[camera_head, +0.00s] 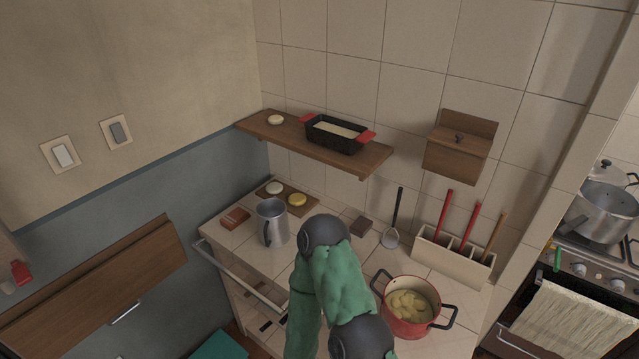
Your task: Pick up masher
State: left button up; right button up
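A utensil with a long black handle (398,209) leans upright against the tiled wall at the back of the counter. Its pale rounded head (390,239) rests on the counter. A cream holder (452,256) to its right holds utensils with two red handles (443,216) and a wooden handle (495,236). Their heads are hidden inside. I cannot tell for sure which utensil is the masher. A red pot (408,328) with yellowish potato pieces (408,304) stands in front of the holder. A green arm of mine reaches over the counter; neither gripper shows.
A metal jug (271,222) stands left of my arm, near a board (298,209) with round items. A wooden shelf (370,167) with a black loaf pan (336,137) hangs above. A stove with a steel pot (602,213) is at the right.

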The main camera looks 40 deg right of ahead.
aim_at(389, 242)
jog(key=z, duration=1.85)
